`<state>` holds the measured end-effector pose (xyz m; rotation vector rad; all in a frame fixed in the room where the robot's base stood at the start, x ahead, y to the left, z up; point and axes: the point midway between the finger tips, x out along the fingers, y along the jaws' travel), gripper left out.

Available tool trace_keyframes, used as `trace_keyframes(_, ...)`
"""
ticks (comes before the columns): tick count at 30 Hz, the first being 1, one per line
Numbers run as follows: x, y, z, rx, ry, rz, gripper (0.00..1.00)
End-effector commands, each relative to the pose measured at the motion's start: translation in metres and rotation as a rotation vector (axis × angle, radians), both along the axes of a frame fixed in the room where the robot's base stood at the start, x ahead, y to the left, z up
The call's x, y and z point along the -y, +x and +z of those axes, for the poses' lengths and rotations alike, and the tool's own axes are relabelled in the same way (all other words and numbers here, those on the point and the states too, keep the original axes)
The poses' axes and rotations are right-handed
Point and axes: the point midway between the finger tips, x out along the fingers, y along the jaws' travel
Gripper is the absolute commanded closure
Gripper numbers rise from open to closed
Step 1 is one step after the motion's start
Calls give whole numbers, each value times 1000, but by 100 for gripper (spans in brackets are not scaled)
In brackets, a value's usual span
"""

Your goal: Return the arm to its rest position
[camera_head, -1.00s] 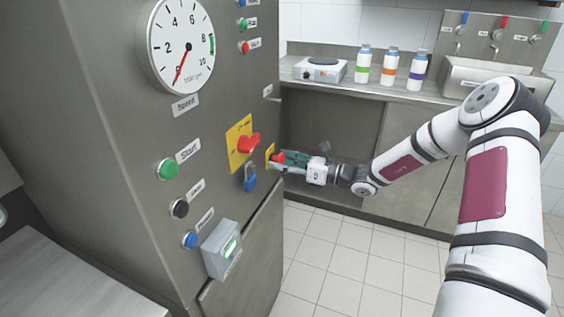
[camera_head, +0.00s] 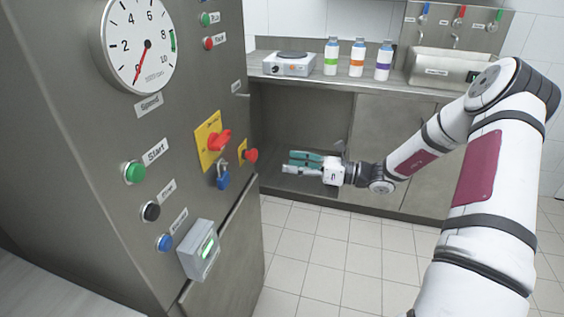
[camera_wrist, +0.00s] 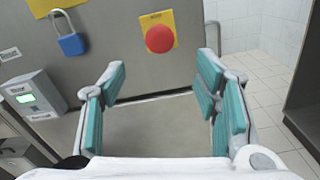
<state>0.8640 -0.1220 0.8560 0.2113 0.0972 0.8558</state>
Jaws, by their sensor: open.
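My gripper (camera_head: 303,163) is in the middle of the head view, to the right of the machine's control panel (camera_head: 88,130). Its teal-padded fingers are spread apart and empty. In the wrist view, my gripper (camera_wrist: 163,97) shows wide open with nothing between the fingers. A red round button on a yellow plate (camera_wrist: 160,39) lies ahead of the fingers, and clear of them. The same red button (camera_head: 251,155) sits on the panel edge in the head view, left of my fingertips. My arm (camera_head: 480,180) reaches in from the right side, bent at the elbow.
The panel carries a red rotary switch (camera_head: 219,139), a blue padlock (camera_head: 222,180), a gauge (camera_head: 139,45) and a grey box (camera_head: 199,250). A counter (camera_head: 352,83) at the back holds three bottles and a hot plate (camera_head: 291,63). The tiled floor (camera_head: 335,260) is clear.

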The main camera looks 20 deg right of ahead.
Motion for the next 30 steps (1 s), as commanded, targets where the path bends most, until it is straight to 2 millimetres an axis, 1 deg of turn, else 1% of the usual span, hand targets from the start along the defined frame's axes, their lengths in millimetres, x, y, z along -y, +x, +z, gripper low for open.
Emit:
trace_keyframes(4,3,-3,0,-1,-1,0,44)
trace_keyframes(16,3,-2,0,-1,-1,0,44)
trace_keyframes(20,-4,-4,4,7,-25,23,44)
trace_keyframes(23,-24,-12,14,29,-100,96,44)
trace_keyframes(25,-44,-23,24,52,-183,176,44)
trace_keyframes(27,-67,-37,35,84,-280,272,44)
trace_keyframes(29,-85,-51,44,114,-366,359,44)
trace_keyframes(30,-96,-61,50,135,-421,414,44)
